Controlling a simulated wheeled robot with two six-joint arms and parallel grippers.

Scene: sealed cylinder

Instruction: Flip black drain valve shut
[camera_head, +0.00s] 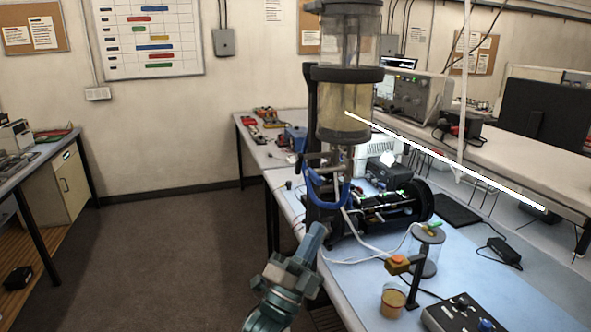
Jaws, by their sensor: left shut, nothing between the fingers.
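A clear cylinder (344,105) with black collars and yellowish liquid stands upright on a black frame at the bench's left edge. Below it are dark fittings and a blue curved part (330,195). I cannot clearly pick out the black drain valve among these dark parts. My left gripper (318,230) comes up from the bottom, shut and empty, just below the blue part and close to the frame's lower end. I cannot tell whether it touches the frame. My right gripper is not in view.
Behind are a clear jar (427,252) and a black motor-like assembly (400,208). A control box (462,314) lies at front right.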

